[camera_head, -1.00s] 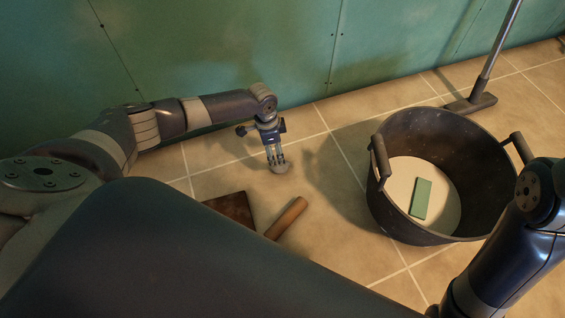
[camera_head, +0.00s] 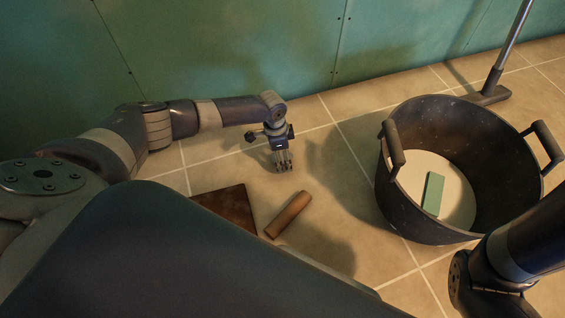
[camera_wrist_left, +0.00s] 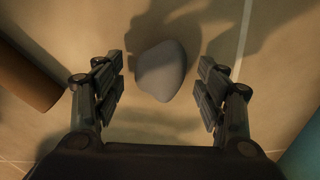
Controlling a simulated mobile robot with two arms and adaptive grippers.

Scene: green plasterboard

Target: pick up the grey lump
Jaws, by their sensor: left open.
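The grey lump (camera_wrist_left: 161,70) is smooth and rounded, and it rests on the tiled floor. In the left wrist view it sits between the two fingers of my left gripper (camera_wrist_left: 160,85), towards their tips, with a gap on each side. In the head view my left gripper (camera_head: 284,164) points down at the floor near the green wall. Its fingers cover the lump there, so I cannot make the lump out. My left gripper is open and holds nothing. My right arm enters at the lower right; its gripper is out of view.
A brown cylinder (camera_head: 288,215) and a dark brown flat plate (camera_head: 226,206) lie nearer me. A large black bucket (camera_head: 412,226) with a green block (camera_head: 433,193) inside stands to the right. A broom-like tool (camera_head: 491,92) stands behind it. The green wall (camera_head: 230,50) rises behind the gripper.

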